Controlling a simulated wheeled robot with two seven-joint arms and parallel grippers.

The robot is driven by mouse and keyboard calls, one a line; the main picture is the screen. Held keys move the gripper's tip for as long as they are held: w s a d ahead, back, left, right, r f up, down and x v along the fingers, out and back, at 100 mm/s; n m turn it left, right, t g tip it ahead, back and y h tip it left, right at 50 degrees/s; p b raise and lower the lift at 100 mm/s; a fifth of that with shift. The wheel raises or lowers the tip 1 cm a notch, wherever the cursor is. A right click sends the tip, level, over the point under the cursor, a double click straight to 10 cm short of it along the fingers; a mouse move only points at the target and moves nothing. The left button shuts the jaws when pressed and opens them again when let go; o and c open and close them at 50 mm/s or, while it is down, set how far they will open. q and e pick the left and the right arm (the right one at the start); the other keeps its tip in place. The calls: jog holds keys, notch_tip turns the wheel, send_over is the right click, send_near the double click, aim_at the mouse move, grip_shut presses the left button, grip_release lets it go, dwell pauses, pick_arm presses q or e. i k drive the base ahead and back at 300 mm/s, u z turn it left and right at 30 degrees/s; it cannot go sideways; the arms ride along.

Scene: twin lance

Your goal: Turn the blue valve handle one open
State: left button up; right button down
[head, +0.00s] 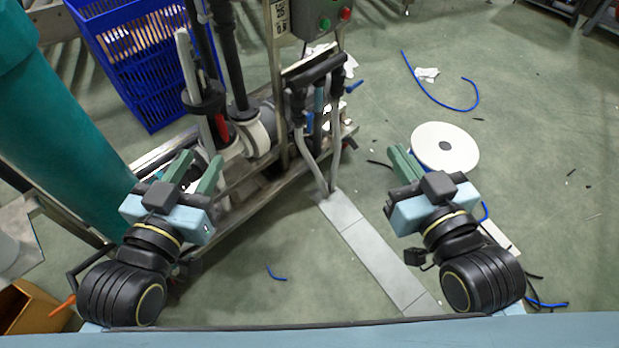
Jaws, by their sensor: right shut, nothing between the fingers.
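A small blue valve handle (354,86) sticks out at the right side of the pipework on the metal cart, beside a grey hose. My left gripper (200,163) is open and empty, low in front of the cart's left part, well left of and nearer than the blue handle. My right gripper (401,158) is shut and empty above the floor, to the right of and nearer than the handle. Neither gripper touches the handle. The handle's base is partly hidden by the hoses.
The cart (270,178) carries pipes, a red handle (222,128) and a control box (322,16) with buttons. A blue crate (115,75) stands behind, a teal column (60,130) at left. A white disc (445,148) lies right. Floor between my arms is mostly clear.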

aim_at(310, 116)
jog(key=u, duration=0.95)
jog(key=i, duration=0.9)
jog(key=z, duration=0.55)
